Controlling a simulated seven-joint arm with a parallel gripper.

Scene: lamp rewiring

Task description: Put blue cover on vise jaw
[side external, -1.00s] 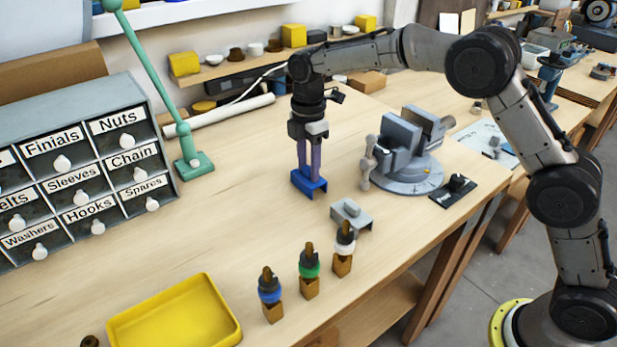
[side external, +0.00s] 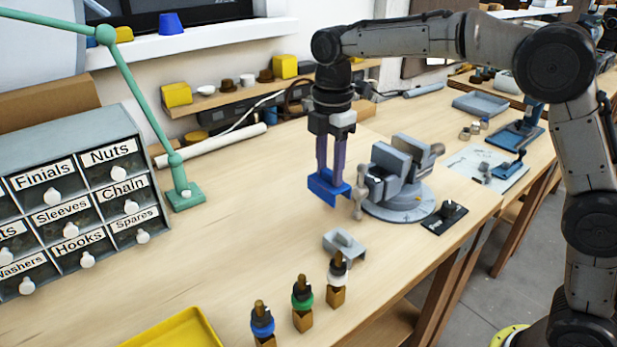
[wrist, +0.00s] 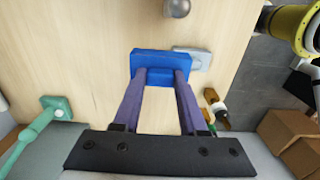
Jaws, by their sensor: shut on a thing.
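The blue cover (side external: 327,189) is a short U-shaped channel piece. My gripper (side external: 331,174) is shut on it, with the purple fingers pointing down, and holds it just left of the vise. The grey vise (side external: 400,172) stands on a round base, its jaws upright with a gap between them. The cover's right end appears close to the vise handle (side external: 358,200); I cannot tell if they touch. The wrist view shows the cover (wrist: 160,60) across the fingertips, and a rounded grey knob (wrist: 177,8) at the top edge. The cover's underside is hidden.
A grey cover-like piece (side external: 343,244) lies in front of the vise. Several lamp sockets (side external: 302,304) stand near the table's front edge, beside a yellow tray (side external: 175,335). A black plate (side external: 446,217) lies right of the vise.

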